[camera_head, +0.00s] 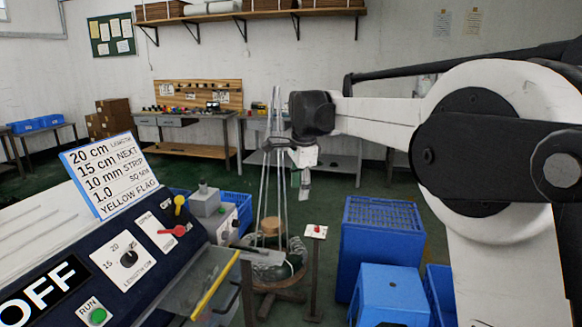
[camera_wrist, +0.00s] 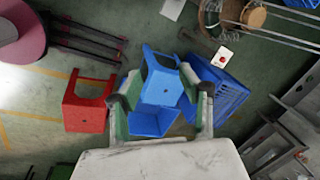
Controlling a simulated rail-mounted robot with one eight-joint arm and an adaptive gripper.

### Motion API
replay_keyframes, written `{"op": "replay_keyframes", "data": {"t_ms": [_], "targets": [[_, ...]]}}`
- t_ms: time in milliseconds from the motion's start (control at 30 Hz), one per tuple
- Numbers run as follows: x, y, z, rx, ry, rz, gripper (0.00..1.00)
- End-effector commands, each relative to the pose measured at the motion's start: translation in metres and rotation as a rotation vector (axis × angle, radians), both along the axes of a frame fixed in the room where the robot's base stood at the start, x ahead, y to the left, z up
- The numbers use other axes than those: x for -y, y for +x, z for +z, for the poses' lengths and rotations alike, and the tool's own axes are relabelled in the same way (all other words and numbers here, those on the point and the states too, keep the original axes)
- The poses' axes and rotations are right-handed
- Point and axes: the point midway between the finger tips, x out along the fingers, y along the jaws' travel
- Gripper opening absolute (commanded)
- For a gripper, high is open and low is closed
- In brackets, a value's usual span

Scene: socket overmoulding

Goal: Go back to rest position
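My gripper (camera_head: 304,178) hangs at the end of my white and black arm, near the middle of the head view and pointing down. In the wrist view my gripper (camera_wrist: 163,92) has its two green and grey fingers spread wide apart. Nothing is held between them. Blue containers on the floor show between and beyond the fingers. In the head view my arm reaches in from the right, clear of the control panel (camera_head: 165,240).
Blue crates (camera_head: 383,232) and a blue stool (camera_head: 392,292) stand at lower right. A post with a red button (camera_head: 316,231) stands beside a round stand with tall rods (camera_head: 278,265). A red stool (camera_wrist: 88,100) is at left in the wrist view. A workbench (camera_head: 185,118) lines the back wall.

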Motion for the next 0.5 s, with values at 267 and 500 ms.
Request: {"op": "replay_keyframes", "data": {"t_ms": [267,500], "targets": [[0.047,-0.070,0.030,0.086,-0.046,0.205,0.38],[0.082,-0.135,0.039,0.158,-0.105,0.382,0.38]]}}
